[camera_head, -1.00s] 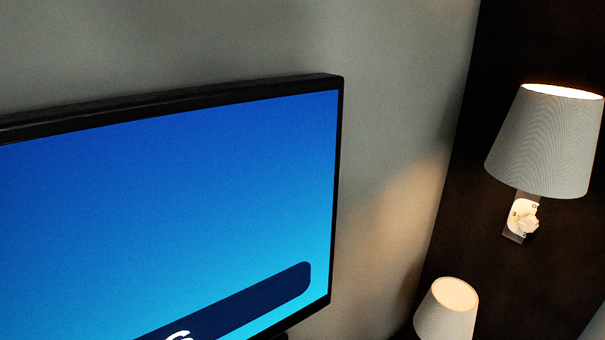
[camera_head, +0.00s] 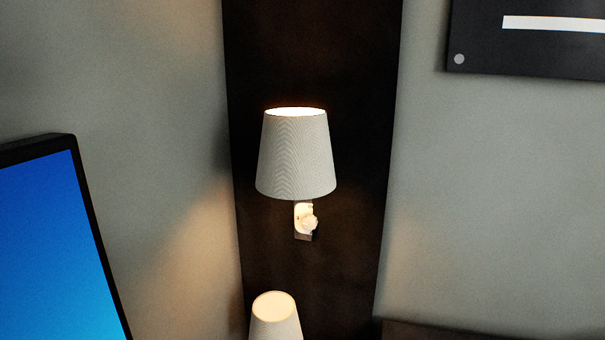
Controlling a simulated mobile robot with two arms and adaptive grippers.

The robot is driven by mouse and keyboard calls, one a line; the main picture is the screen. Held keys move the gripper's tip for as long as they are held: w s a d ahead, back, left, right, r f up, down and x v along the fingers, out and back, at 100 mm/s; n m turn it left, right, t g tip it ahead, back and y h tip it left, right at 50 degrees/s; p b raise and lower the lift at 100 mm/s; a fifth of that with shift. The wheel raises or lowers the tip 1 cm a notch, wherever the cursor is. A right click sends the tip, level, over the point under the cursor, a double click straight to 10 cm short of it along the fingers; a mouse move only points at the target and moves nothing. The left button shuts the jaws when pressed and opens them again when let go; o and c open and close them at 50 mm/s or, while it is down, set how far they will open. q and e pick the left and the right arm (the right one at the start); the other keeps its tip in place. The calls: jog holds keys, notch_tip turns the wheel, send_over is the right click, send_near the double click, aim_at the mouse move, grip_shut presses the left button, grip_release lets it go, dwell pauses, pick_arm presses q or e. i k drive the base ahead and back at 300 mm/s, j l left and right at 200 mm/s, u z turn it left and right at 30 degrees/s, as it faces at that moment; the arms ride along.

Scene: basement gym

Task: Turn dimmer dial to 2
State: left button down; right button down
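The dimmer dial (camera_head: 310,223) is a small pale knob on a light plate (camera_head: 299,214), just under the shade of a lit wall lamp (camera_head: 296,155). The lamp is mounted on a dark vertical panel (camera_head: 350,120). The markings on the plate are too small to read, so the dial's setting cannot be told. Neither of my grippers shows in the head view.
A second pale lampshade (camera_head: 275,318) stands below the dial at the bottom edge. A screen with a blue picture (camera_head: 45,250) is at the left. A dark board (camera_head: 525,45) hangs at the upper right. A dark brown edge (camera_head: 440,331) shows at the bottom right.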

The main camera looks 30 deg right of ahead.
aim_at(309, 222)
jog(key=l+z, duration=0.1)
jog(key=z, duration=1.45)
